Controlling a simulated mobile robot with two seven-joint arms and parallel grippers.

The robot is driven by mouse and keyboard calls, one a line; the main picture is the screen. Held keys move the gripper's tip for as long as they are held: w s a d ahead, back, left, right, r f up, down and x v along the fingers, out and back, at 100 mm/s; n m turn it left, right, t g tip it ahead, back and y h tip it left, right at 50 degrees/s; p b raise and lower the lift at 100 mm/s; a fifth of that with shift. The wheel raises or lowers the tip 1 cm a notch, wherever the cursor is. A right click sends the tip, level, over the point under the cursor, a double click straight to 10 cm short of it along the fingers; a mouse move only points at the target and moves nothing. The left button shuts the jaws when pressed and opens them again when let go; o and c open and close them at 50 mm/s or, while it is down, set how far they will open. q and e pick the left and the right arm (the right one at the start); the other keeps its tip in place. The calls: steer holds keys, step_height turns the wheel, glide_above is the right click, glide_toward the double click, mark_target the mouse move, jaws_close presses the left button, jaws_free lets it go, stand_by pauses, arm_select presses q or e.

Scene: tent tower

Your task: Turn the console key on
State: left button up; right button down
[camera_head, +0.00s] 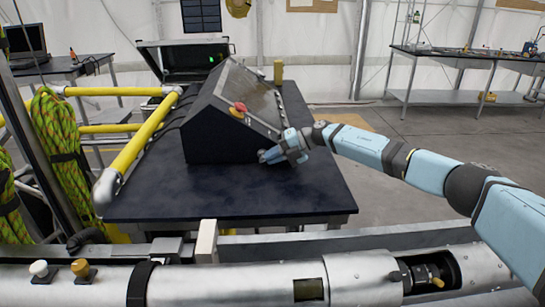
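The black console (215,134) stands on a dark table, with a sloped panel on top that faces right. A red knob on a yellow base (238,108) sits at the panel's near edge. I cannot make out the console key. My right gripper (267,157) is low at the console's near right corner, below and right of the red knob, with its blue arm coming in from the right. Its fingers are small and partly merge with the dark console. I cannot tell whether they are open or touch it. My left gripper is not in view.
The dark table (190,203) has bare room in front of the console. Yellow rails (148,135) and coiled green rope (60,135) stand left. An open case (185,62) is behind. A large metal tube (230,284) crosses the foreground. A workbench (470,58) stands far right.

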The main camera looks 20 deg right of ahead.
steer(key=shift+f+b, duration=0.3)
steer(key=shift+b, duration=0.15)
steer(key=shift+d+y+b, duration=0.1)
steer(key=shift+y+b, duration=0.35)
steer(key=shift+y, duration=0.25)
steer(key=shift+r, duration=0.15)
steer(key=c, duration=1.3)
jaws_free()
steer(key=shift+t, duration=0.3)
steer(key=v, duration=1.3)
steer(key=shift+d+r, duration=0.15)
steer(key=shift+d, duration=0.2)
